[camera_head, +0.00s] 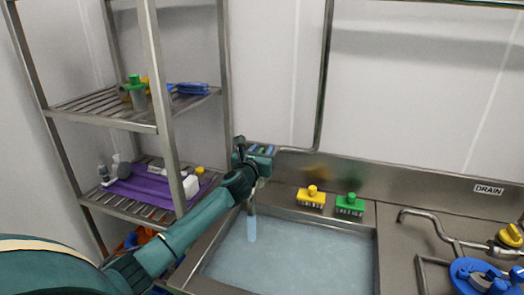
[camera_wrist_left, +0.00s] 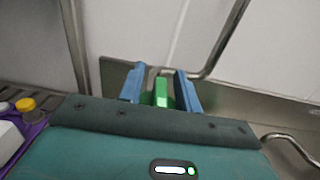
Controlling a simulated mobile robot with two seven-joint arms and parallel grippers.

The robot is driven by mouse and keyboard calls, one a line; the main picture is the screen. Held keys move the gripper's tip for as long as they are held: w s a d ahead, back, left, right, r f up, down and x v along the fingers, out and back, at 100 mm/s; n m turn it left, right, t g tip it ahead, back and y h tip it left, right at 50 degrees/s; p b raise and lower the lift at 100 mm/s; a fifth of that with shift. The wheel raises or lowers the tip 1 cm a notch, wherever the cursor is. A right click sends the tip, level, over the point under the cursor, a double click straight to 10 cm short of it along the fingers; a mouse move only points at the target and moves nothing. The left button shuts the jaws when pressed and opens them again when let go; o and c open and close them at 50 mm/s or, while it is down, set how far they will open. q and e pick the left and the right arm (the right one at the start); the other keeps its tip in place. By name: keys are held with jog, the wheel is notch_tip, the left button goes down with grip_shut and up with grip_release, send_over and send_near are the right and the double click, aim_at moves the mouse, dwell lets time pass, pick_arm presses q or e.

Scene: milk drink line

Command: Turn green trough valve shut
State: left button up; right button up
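The green trough valve handle (camera_wrist_left: 161,92) stands between the fingers of my left gripper (camera_wrist_left: 160,85) in the left wrist view. The blue-tipped fingers are apart, with a visible gap on the handle's left side; contact on the right is unclear. In the head view my left gripper (camera_head: 262,150) is at the back wall above the trough's left rear corner, and a little green shows between its fingers. The gripper hides most of the valve. A stream of water (camera_head: 252,229) falls below it into the trough (camera_head: 377,240), which holds water. My right gripper is out of view.
A yellow brush (camera_head: 311,197) and a green brush (camera_head: 349,205) sit on the trough's back ledge. A metal shelf rack (camera_head: 165,120) stands at left. A pipe with a yellow handle (camera_head: 510,236) and a blue round item (camera_head: 480,275) are at right, below a DRAIN sign (camera_head: 488,189).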

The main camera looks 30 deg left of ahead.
pick_arm(q)
jog(key=shift+c, duration=0.2)
grip_shut()
jog(key=shift+m+h, duration=0.3)
jog(key=shift+h, duration=0.2)
jog(key=m+h, duration=0.2)
jog(key=h, duration=0.1)
jog(key=m+h, duration=0.2)
jog(key=h, duration=0.1)
jog(key=shift+d+h, duration=0.2)
jog(key=shift+h, duration=0.1)
jog(key=h, duration=0.1)
jog(key=m+h, duration=0.2)
jog(key=shift+d+f+g+b, duration=0.1)
jog(key=shift+d+g+b, duration=0.15)
jog(key=shift+g+b, duration=0.1)
jog(key=shift+s+d+m+g+h+b, duration=0.15)
jog(key=shift+m+g+h+b, duration=0.6)
jog(key=shift+m+h, duration=0.6)
jog(key=shift+h, duration=0.35)
